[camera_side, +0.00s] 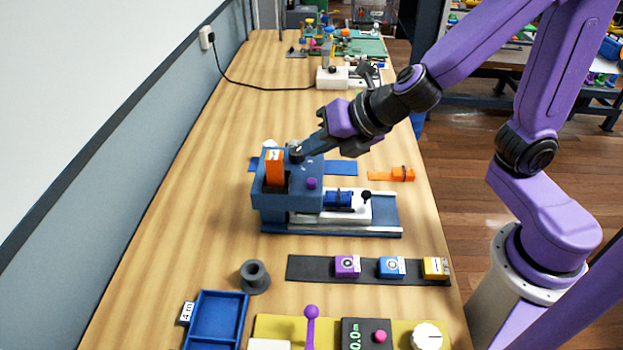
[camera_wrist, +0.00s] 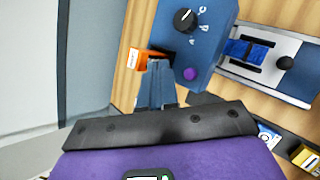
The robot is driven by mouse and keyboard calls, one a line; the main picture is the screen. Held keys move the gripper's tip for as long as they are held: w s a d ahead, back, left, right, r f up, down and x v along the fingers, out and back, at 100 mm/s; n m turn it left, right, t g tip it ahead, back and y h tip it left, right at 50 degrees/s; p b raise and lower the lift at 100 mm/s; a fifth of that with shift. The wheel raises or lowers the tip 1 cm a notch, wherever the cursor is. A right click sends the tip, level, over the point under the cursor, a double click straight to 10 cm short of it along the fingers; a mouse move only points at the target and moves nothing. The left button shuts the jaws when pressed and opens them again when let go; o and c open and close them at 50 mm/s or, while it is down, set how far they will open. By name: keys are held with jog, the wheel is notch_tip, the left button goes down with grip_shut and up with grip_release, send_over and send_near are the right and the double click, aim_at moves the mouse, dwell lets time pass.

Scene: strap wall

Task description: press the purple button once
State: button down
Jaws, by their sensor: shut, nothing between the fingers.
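The purple button (camera_side: 311,183) is a small round knob on the front right of the blue machine (camera_side: 268,205). In the wrist view the purple button (camera_wrist: 190,74) lies just right of my fingertips. My gripper (camera_side: 304,146) is shut and empty, with its fingers above the rear of the machine, near its black dial. In the wrist view my gripper (camera_wrist: 160,64) has its fingers together, close to an orange block (camera_wrist: 148,57) on the machine. The button is fully visible in the side view and looks clear of the fingers.
In front lie a dark strip with purple (camera_side: 347,266), blue and yellow blocks, a grey spool (camera_side: 254,277) and a purple-knobbed lever (camera_side: 311,312). The wall is left.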

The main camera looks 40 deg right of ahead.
jog(key=shift+f, duration=2.05)
jog(key=shift+f, duration=0.2)
dwell(0.5)
jog(key=shift+f, duration=0.25)
jog(key=shift+f, duration=0.5)
dwell(1.0)
jog(key=shift+r, duration=0.95)
jog(key=shift+r, duration=0.1)
jog(key=shift+r, duration=2.4)
